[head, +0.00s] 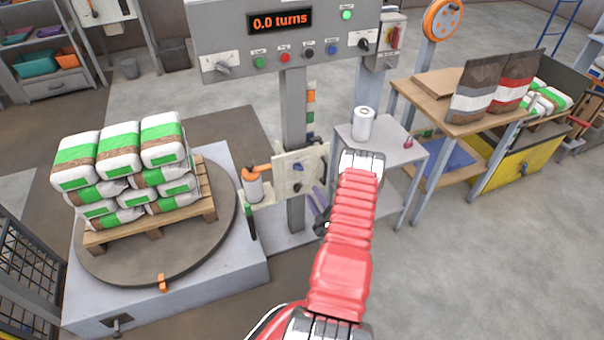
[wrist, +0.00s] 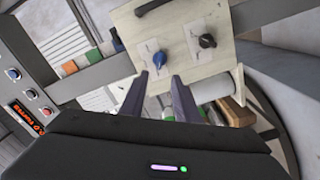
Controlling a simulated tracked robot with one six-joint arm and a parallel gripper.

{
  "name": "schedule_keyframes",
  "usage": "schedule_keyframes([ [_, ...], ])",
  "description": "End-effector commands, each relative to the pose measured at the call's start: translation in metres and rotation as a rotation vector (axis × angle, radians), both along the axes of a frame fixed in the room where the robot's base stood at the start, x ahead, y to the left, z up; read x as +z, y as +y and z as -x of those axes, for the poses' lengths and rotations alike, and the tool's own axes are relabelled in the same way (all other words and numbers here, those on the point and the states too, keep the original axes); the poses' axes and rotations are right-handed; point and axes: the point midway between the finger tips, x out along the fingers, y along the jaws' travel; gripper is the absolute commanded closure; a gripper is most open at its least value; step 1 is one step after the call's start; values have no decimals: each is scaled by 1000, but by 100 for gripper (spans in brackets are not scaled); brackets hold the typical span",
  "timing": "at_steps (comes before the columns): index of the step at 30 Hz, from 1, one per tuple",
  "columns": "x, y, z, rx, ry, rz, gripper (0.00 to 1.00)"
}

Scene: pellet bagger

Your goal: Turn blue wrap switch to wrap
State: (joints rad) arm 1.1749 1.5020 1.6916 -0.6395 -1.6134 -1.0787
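The blue switch (wrist: 159,58) is a knob on the cream control box, set on a pale plate, in the wrist view. A black knob (wrist: 207,41) sits to its right on the same face. In the head view the cream box (head: 290,182) is on the grey post and a small dark-blue knob (head: 298,167) shows on it. My gripper (wrist: 160,79) is open, its two dark fingers apart, with the blue knob just beyond and between the tips. No contact shows. In the head view my gripper is partly hidden by my red arm, right of the box.
A larger panel (head: 225,50) above reads 0.0 turns, with several buttons. A pallet (head: 150,232) of green-and-white bags stands on the turntable (head: 225,225) at left. A small table (head: 400,152) with a white roll (head: 363,125) is right of the box. Open floor lies at lower right.

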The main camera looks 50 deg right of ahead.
Motion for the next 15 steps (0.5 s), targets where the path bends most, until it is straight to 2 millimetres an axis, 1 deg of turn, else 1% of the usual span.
schedule_keyframes([
  [5,0,-3,-5,1,0,0,71],
  [8,0,-7,-12,2,0,1,71],
  [15,0,-24,-42,2,0,1,71],
])
